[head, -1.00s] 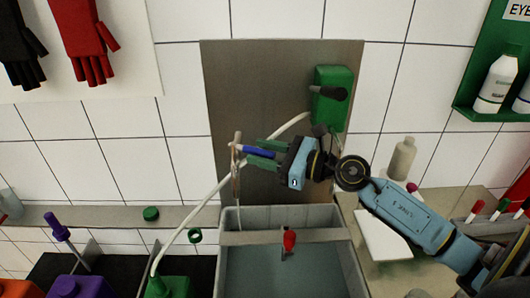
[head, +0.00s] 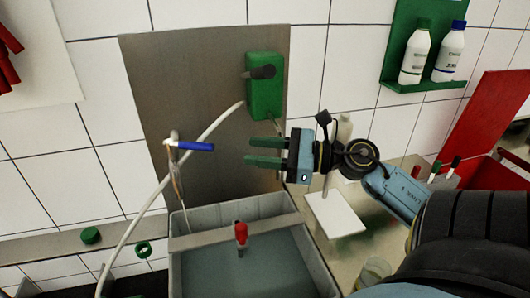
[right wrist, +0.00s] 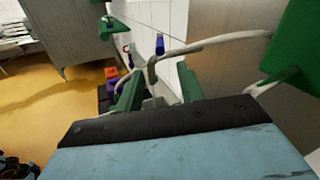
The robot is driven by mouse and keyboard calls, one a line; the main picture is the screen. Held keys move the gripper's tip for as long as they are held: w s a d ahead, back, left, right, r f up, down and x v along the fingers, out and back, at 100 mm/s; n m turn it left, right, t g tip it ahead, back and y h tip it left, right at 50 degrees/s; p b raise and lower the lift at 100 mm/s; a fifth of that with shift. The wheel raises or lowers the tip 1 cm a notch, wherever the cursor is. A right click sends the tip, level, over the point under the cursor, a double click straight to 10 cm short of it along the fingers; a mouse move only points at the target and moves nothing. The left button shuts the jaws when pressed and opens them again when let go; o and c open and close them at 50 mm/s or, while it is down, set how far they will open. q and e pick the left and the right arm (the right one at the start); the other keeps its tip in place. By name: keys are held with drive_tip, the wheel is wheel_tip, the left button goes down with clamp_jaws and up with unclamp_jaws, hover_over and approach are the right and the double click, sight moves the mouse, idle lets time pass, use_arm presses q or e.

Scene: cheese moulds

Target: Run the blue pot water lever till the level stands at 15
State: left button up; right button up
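The blue lever (head: 195,146) sticks out to the right from the top of a thin tap pipe (head: 174,165) in front of the grey metal back panel. It also shows small in the right wrist view (right wrist: 160,45). My right gripper (head: 248,150) is to the right of the lever's tip, with a gap between them. Its two green fingers are apart and empty; they also show in the right wrist view (right wrist: 155,92). My left gripper is not in view. I see no blue pot and no level marking.
A grey basin (head: 300,243) with a crossbar and a red-handled valve (head: 241,232) lies below. A green box with a black lever (head: 265,95) is on the panel, with a pale hose (head: 140,216) running down left. White bottles (head: 415,55) stand on a green shelf.

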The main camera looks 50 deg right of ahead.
sight(191, 148)
drive_tip(key=shift+s+d, duration=0.2)
drive_tip(key=shift+s, duration=0.15)
